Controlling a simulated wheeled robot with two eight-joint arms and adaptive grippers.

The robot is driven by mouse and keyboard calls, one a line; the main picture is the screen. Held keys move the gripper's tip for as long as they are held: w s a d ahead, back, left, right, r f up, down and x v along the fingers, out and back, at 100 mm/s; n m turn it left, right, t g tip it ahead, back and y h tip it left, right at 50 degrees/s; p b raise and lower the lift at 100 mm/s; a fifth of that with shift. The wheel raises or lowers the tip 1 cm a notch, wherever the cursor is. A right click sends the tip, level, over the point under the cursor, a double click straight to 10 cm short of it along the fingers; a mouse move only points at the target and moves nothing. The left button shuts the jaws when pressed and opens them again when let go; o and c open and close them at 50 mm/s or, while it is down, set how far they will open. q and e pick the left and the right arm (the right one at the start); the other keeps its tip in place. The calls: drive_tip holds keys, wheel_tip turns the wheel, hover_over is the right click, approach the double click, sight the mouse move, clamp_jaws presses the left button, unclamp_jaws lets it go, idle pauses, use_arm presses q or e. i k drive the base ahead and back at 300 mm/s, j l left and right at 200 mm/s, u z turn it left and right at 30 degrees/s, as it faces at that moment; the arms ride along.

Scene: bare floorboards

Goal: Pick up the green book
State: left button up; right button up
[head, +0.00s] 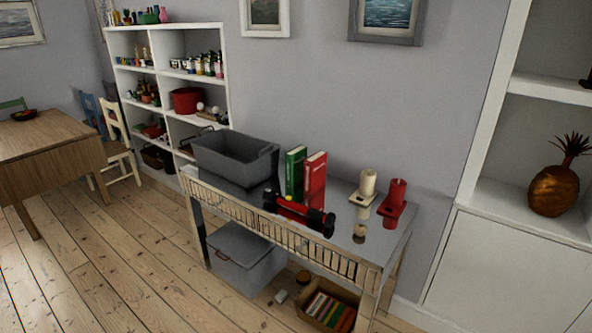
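The green book (295,172) stands upright on the grey-topped side table against the wall. A red book (315,177) stands upright just to its right, very close to it. A dark object with red and yellow parts (298,212) lies in front of both books and hides part of their lower edges. The grey bin (235,158) is to the left of the green book, with a small gap. Neither of my grippers is in the head view.
The side table (345,240) also holds a cream candle holder (365,190) and a red one (394,200) at right. Below are a lidded grey box (243,262) and a box of books (330,305). Floorboards (130,265) in front are clear.

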sight(294, 158)
drive_tip(key=i+j+z, duration=0.1)
drive_tip(key=z, duration=0.25)
drive_tip(key=i+j+z, duration=0.1)
drive_tip(key=z, duration=0.3)
drive_tip(key=i+j+z, duration=0.2)
drive_tip(key=z, duration=0.15)
